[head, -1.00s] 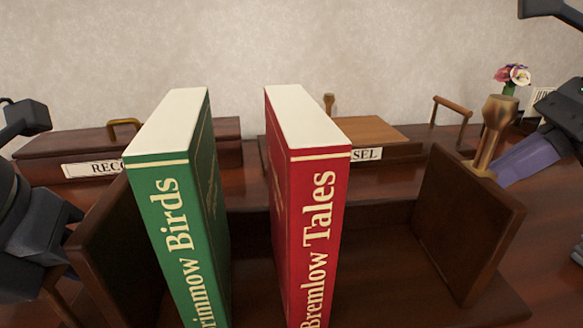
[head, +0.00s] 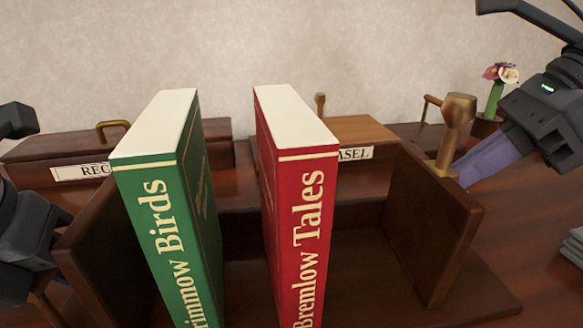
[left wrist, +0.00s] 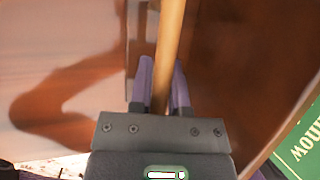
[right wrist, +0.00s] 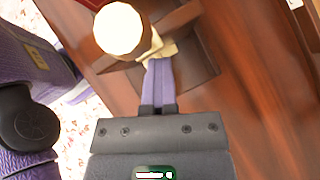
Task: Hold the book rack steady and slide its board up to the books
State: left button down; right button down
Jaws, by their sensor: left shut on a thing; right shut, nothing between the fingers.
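The dark wooden book rack (head: 478,296) holds a green book (head: 150,230) and a red book (head: 310,225), both upright with a gap between them. Its board (head: 432,225) stands to the right of the red book, with bare rack floor between them. A brass knob (head: 457,125) is on the board. My right gripper (head: 464,178) is shut and empty, its purple fingertips against or very near the knob's base on the board's right side. My left gripper (left wrist: 165,72) is shut on a wooden bar (left wrist: 171,25) at the rack's left side; the head view hides its fingertips.
Behind the rack stand a dark box (head: 60,150) with a brass handle and a lighter-topped box (head: 355,130), both labelled. A flower vase (head: 495,98) is at the back right. Grey folded or stacked items (head: 574,245) lie at the right edge.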

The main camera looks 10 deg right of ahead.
jog(key=shift+w+a, duration=0.1)
jog(key=shift+a, duration=0.85)
jog(key=shift+w+a, duration=0.15)
jog(key=shift+a, duration=1.7)
jog(key=shift+w+a, duration=0.2)
jog(key=shift+a, duration=1.95)
jog(key=shift+w+a, duration=0.15)
jog(key=shift+a, duration=1.75)
